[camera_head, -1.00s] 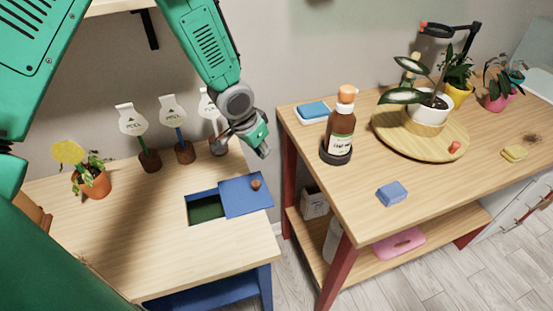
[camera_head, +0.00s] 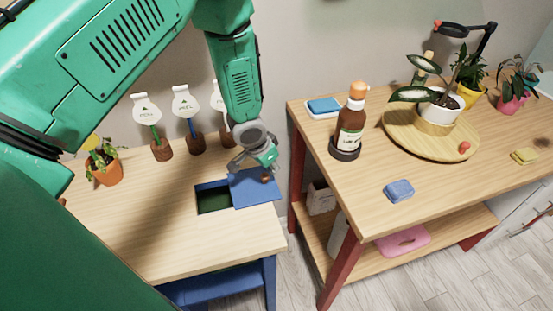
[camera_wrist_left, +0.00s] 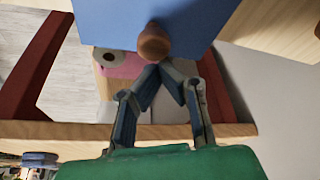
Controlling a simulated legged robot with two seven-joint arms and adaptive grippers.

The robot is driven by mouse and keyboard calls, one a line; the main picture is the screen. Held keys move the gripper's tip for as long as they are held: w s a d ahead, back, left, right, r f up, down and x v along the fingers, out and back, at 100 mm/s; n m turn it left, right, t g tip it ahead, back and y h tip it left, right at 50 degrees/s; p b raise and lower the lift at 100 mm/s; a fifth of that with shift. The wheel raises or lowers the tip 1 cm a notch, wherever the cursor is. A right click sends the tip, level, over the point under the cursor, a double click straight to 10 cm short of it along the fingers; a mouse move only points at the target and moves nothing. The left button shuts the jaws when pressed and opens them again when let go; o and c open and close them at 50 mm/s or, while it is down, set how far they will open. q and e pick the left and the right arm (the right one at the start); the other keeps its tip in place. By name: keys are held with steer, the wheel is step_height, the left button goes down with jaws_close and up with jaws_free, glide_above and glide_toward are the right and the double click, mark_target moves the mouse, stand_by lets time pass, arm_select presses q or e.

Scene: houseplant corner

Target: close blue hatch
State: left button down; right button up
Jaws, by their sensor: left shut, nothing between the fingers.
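The blue hatch (camera_head: 252,193) is a flat sliding panel on the left wooden table, with a round brown knob (camera_head: 265,178). It lies to the right of a dark green opening (camera_head: 213,201), which is largely uncovered. My left gripper (camera_head: 268,168) is over the far right part of the hatch, right by the knob. In the left wrist view, the blue panel (camera_wrist_left: 190,18) and knob (camera_wrist_left: 153,42) lie just beyond the fingertips (camera_wrist_left: 163,68), which are together and empty. I cannot tell whether they touch the knob. My right gripper is not in view.
Plant markers on brown bases (camera_head: 195,143) and a potted plant (camera_head: 105,170) stand behind and left of the opening. A gap separates this table from the right table, which holds a brown bottle (camera_head: 349,135) and a blue sponge (camera_head: 399,190).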

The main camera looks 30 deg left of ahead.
mark_target(234, 185)
arm_select(q)
steer(key=shift+f, duration=0.1)
steer(key=shift+s+a, duration=0.1)
steer(key=s+a+p, duration=0.1)
steer(key=s+a, duration=0.1)
steer(key=s, duration=0.1)
steer(key=s+a, duration=0.3)
steer(key=s+a+p, duration=0.1)
steer(key=s+a, duration=0.1)
steer(key=s, duration=0.1)
steer(key=shift+a+p, duration=0.3)
steer(key=shift+a, duration=0.1)
steer(key=shift+s+a+f, duration=0.1)
